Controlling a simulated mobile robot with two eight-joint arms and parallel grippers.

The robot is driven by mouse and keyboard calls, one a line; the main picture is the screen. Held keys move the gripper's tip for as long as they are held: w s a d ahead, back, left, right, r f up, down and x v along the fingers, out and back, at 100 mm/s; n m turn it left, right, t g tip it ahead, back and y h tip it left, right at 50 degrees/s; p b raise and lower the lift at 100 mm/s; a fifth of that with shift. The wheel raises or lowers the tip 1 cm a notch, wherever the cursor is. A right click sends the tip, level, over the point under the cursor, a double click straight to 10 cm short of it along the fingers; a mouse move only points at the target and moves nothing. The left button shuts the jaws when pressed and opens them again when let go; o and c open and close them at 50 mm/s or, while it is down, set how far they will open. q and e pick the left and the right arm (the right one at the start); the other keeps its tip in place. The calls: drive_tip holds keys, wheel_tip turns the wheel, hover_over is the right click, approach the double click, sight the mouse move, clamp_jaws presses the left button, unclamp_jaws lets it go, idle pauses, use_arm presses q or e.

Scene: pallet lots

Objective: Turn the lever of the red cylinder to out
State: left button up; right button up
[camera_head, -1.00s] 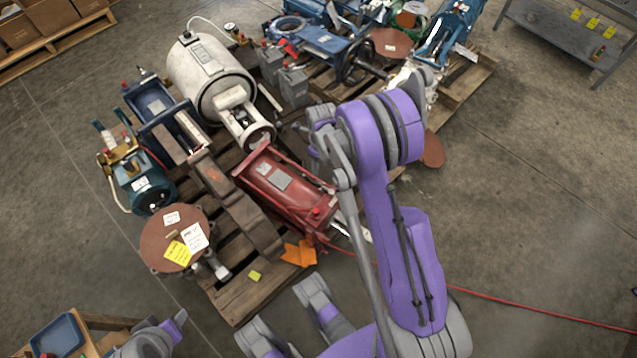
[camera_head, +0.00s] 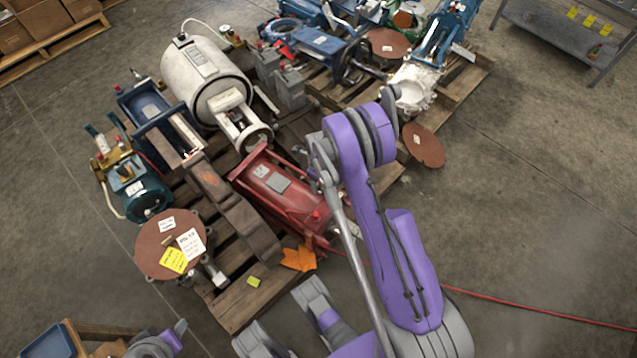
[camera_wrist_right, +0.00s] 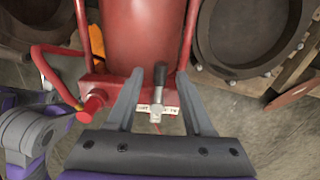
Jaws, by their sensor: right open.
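The red cylinder (camera_head: 268,184) lies on a wooden pallet in the head view, its near end partly behind my right arm. The right wrist view shows the red body (camera_wrist_right: 140,38) close up. A small lever (camera_wrist_right: 159,76) with a dark grip and metal base stands over a white label (camera_wrist_right: 168,110), whose lettering is only partly readable. My right gripper (camera_wrist_right: 160,86) is open, one finger on each side of the lever, with a gap visible on both sides. In the head view its fingers are hidden by the arm.
A red knob (camera_wrist_right: 95,102) and a red hose sit left of the lever in the wrist view. A brown notched block (camera_head: 235,205), a white tank (camera_head: 207,80) and a blue machine (camera_head: 155,112) crowd the pallet. Floor at right is mostly clear, crossed by a red line.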

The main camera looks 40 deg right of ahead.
drive_tip(key=shift+c, duration=0.2)
clamp_jaws()
idle(1.1)
